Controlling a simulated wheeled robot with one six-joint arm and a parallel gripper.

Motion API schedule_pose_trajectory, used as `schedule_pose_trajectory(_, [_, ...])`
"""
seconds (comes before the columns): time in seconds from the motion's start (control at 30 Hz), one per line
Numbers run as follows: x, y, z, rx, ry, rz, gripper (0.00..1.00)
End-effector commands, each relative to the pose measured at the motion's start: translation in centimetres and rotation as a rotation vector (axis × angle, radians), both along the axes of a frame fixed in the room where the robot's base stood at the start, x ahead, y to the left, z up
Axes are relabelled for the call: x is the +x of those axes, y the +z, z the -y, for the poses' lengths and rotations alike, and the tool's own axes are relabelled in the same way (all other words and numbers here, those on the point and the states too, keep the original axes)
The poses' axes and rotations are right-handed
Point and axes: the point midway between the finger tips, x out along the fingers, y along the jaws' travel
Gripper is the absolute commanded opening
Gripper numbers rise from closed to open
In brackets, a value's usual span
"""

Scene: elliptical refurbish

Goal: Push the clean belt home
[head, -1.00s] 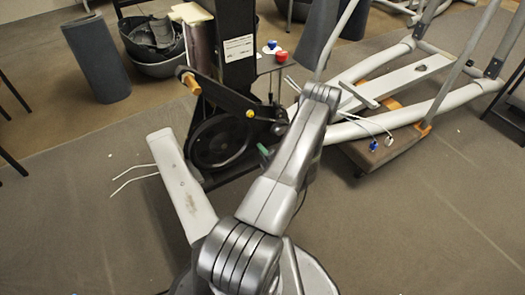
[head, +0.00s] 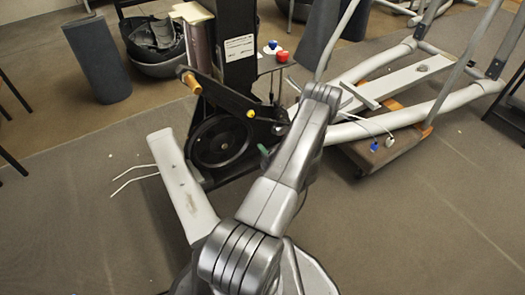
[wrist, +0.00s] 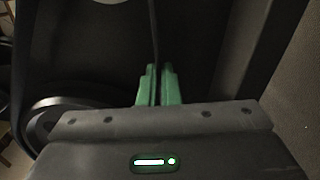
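My gripper's green fingers (wrist: 158,85) are close together in the wrist view, at the dark machine housing. A thin dark strand (wrist: 155,35), possibly the belt, runs down to the fingertips; I cannot tell if it is pinched between them. In the head view the gripper (head: 264,152) shows only as a bit of green beside my arm, right of the black flywheel (head: 220,140) of the elliptical. I cannot make out the belt clearly in the head view. Part of a round dark wheel (wrist: 60,104) shows at the left of the wrist view.
A crank arm with an orange handle (head: 190,81) juts out above the flywheel. Red (head: 282,56) and blue (head: 270,45) knobs sit on a small shelf. Grey frame rails (head: 440,95) fill the right.

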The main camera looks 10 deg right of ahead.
Motion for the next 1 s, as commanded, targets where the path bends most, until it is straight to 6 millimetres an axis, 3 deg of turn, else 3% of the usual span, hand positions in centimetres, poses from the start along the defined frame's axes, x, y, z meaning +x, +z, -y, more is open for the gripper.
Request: schedule_pose_trajectory(1.0, [0.71, 0.00, -0.30, -0.001, 0.001, 0.001, 0.00])
